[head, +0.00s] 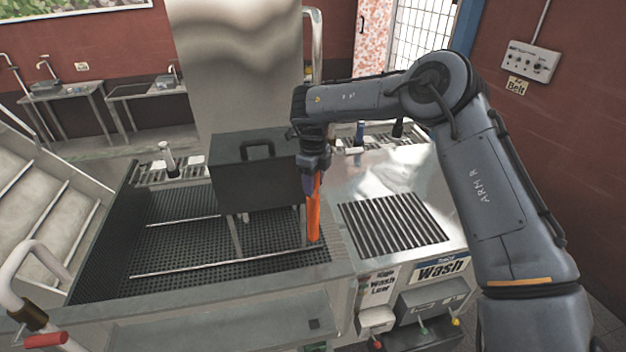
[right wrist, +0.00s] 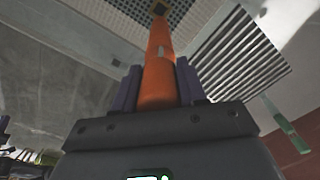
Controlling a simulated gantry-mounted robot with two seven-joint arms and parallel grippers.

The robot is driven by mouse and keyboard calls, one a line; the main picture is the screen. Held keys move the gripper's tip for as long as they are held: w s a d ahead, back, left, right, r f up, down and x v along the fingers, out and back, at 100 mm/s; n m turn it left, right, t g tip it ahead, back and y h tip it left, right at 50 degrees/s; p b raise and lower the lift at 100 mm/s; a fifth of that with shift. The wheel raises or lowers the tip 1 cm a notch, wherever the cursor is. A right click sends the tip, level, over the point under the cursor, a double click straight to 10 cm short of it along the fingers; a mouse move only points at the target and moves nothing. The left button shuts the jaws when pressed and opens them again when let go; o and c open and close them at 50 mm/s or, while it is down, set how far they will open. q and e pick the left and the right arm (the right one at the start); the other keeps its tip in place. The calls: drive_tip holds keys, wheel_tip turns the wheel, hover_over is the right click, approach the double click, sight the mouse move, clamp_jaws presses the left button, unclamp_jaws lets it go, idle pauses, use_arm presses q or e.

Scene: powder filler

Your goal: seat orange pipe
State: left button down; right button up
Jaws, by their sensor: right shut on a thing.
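The orange pipe (head: 313,205) hangs nearly upright below my right gripper (head: 314,163) in the head view. My right gripper is shut on its upper part. In the right wrist view the orange pipe (right wrist: 158,65) runs away from between the two purple fingers (right wrist: 157,88) toward a dark square spot near a grid surface. In the head view its lower end is close to the right end of a metal rail in the sunken basin; I cannot tell whether it touches. My left gripper is not in view.
A dark grey box with a handle (head: 255,175) stands on legs just left of the pipe. The black mesh basin floor (head: 180,243) lies around it, with metal rails (head: 200,264). A slatted drain (head: 396,224) is in the steel counter to the right. A "Wash" panel (head: 440,268) is at the front.

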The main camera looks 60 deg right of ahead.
drive_tip(key=b, duration=0.8)
hover_over(313, 237)
drive_tip(key=w+d, duration=0.1)
drive_tip(key=d, duration=0.1)
drive_tip(key=f, duration=0.9)
drive_tip(key=shift+a+f, duration=0.2)
wheel_tip(313, 237, down, 8)
drive_tip(key=b, duration=0.6)
drive_tip(key=shift+f+b, duration=0.25)
drive_tip(key=shift+b, duration=0.05)
drive_tip(key=shift+f, duration=0.35)
drive_tip(key=shift+f+b, duration=1.8)
drive_tip(key=shift+f, duration=0.75)
